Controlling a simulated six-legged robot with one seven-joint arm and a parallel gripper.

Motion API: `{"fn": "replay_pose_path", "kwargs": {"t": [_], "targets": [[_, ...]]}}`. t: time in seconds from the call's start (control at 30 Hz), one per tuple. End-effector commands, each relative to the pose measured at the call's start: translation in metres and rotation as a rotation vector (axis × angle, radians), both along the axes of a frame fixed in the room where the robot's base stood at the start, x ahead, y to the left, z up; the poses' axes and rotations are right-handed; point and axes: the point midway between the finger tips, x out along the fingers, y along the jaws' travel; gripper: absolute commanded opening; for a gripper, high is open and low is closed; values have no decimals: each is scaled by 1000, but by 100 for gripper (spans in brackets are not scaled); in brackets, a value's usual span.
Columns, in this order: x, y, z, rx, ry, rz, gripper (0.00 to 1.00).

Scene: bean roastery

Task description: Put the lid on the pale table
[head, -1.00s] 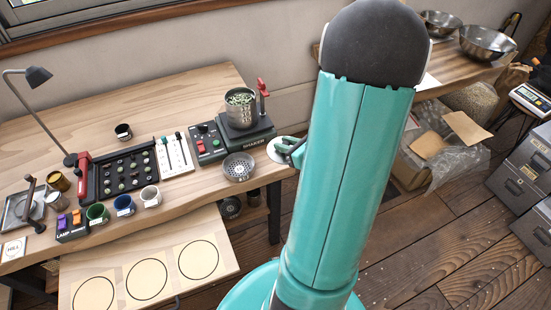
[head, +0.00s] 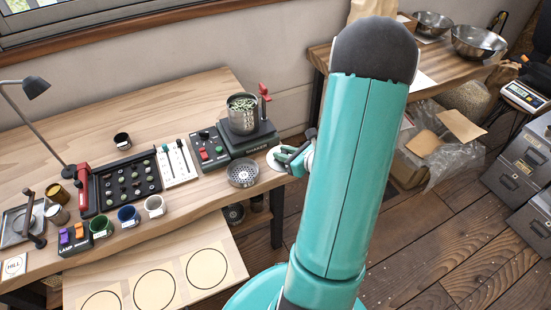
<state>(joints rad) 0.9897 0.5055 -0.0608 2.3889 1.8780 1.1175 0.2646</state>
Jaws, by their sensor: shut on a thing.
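The lid is a white disc (head: 273,161), partly hidden behind my gripper's fingers. My gripper (head: 282,157) is shut on the lid at its right side; my large teal arm link hides most of the wrist. The pale table (head: 70,125) is the light wooden workbench at left. The lid shows against its right edge, to the right of the perforated bowl. I cannot tell whether the lid touches the table or hangs just above it.
A metal pot of green beans (head: 242,117) stands on the shaker (head: 247,140), behind and left of the lid. The perforated bowl (head: 243,174) is close left of it. Cups, panels and a lamp (head: 36,87) fill the table's left. A board with circles (head: 205,268) sits lower in front.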

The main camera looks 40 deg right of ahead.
Motion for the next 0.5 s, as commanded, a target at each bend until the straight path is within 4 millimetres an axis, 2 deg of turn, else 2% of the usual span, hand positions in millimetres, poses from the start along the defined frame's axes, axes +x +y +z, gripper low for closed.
{"fn": "replay_pose_path", "kwargs": {"t": [0.1,0.3,0.5], "targets": [[26,-9,-13,1,0,2,0],[51,-18,-47,4,0,-2,0],[65,-24,-64,0,0,-4,0]]}}
